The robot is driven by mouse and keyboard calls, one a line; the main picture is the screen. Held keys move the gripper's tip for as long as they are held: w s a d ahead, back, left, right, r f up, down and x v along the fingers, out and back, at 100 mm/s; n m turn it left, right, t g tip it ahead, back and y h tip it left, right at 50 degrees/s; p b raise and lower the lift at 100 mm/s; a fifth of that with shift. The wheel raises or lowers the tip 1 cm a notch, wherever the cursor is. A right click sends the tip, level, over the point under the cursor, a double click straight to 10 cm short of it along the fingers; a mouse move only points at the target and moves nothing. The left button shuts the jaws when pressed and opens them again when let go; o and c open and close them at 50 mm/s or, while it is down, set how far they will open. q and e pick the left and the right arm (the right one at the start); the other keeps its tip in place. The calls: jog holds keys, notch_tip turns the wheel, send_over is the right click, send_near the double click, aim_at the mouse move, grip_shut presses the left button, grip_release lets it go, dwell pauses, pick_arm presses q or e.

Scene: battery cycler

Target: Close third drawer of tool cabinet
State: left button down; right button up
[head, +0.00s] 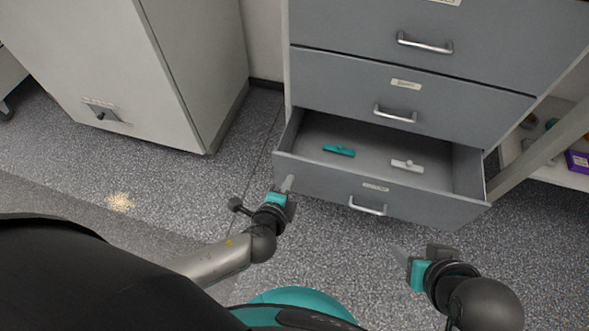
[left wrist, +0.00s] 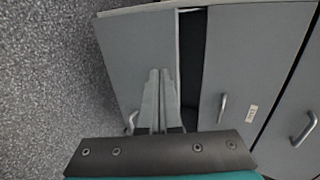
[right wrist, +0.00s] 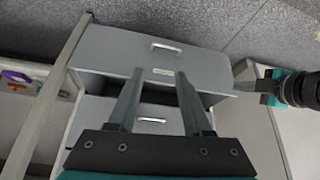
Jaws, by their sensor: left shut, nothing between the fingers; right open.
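The grey tool cabinet (head: 345,85) has its lowest visible drawer (head: 325,182) pulled out, with a bar handle (head: 367,209) on its front. The drawers above are shut. A teal tool (head: 339,150) and a white tool (head: 407,166) lie inside the open drawer. My left gripper (head: 288,184) is shut and empty, with its fingertips at the left part of the drawer front; whether they touch is unclear. In the left wrist view its fingers (left wrist: 158,78) lie over the drawer front (left wrist: 125,50). My right gripper (head: 400,255) is open and empty, in front of the drawer's right side.
A tall light grey cabinet (head: 125,60) stands at the left. A white shelf (head: 560,165) with a purple box (head: 578,161) is at the right, behind a slanted post (head: 545,150). The speckled floor before the drawer is clear. Light crumbs (head: 120,202) lie on the left floor.

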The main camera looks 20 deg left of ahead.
aim_at(298, 161)
pick_arm(q)
jog(key=w, duration=0.2)
jog(key=w+f+b, duration=0.1)
jog(key=w, duration=0.1)
jog(key=shift+w+a+r+b, duration=0.1)
jog(key=shift+w+b, duration=0.25)
jog(key=shift+w, duration=0.4)
pick_arm(e)
jog(key=shift+w+a+f+t+y, duration=0.1)
jog(key=shift+w+a+t+y, duration=0.35)
jog(key=shift+w+a+t, duration=0.5)
jog(key=shift+w+a+f+t+y, duration=0.1)
jog(key=shift+w+a+t+y, duration=0.5)
jog(key=shift+a, duration=0.55)
jog(key=shift+w, duration=0.15)
